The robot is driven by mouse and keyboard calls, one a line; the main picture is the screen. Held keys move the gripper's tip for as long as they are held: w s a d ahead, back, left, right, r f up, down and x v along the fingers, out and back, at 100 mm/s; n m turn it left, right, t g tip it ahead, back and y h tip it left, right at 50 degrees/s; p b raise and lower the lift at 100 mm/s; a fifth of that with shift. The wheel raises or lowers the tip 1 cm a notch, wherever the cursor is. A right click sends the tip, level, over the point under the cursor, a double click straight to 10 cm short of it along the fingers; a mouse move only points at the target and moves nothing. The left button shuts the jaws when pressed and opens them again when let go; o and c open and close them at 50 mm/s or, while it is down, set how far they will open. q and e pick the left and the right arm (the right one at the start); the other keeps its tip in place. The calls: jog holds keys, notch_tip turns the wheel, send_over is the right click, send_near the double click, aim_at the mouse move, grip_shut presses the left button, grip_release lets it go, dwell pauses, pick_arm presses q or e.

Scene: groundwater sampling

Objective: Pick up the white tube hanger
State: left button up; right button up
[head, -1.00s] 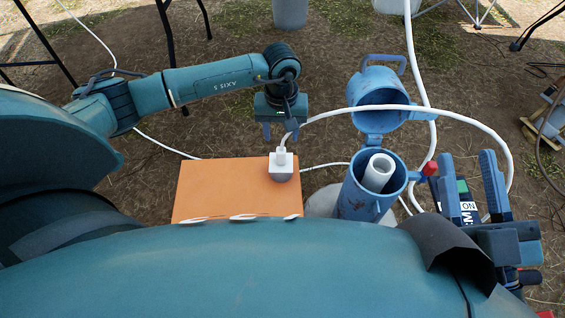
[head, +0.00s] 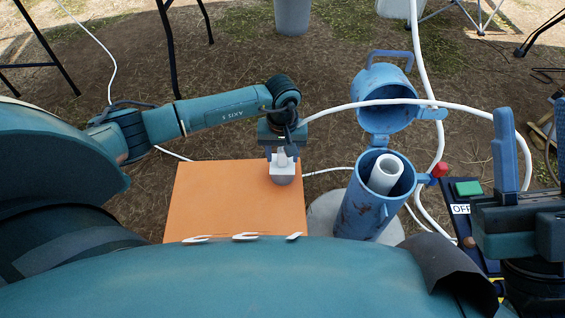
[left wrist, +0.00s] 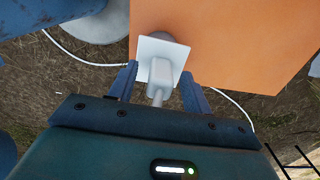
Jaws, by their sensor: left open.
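The white tube hanger (head: 282,166) stands on a grey round base on the orange surface, with a square white plate and a narrower upright part. In the left wrist view the hanger (left wrist: 162,68) lies between the fingers. My left gripper (head: 282,152) is open, its blue fingers on either side of the hanger's upper part. In the left wrist view the gripper (left wrist: 157,84) shows a gap at each finger. My right gripper (head: 532,145) is at the right edge, fingers apart, with nothing seen between them.
The orange surface (head: 225,205) is bare around the hanger. A blue cylinder (head: 362,212) with its lid (head: 385,105) swung open holds a white pipe (head: 385,173). A white hose (head: 460,109) arches behind. A dark box with a green button (head: 467,188) sits at right.

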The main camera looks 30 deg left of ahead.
pick_arm(q)
grip_shut()
dwell(0.3)
jog(key=shift+r, duration=0.1)
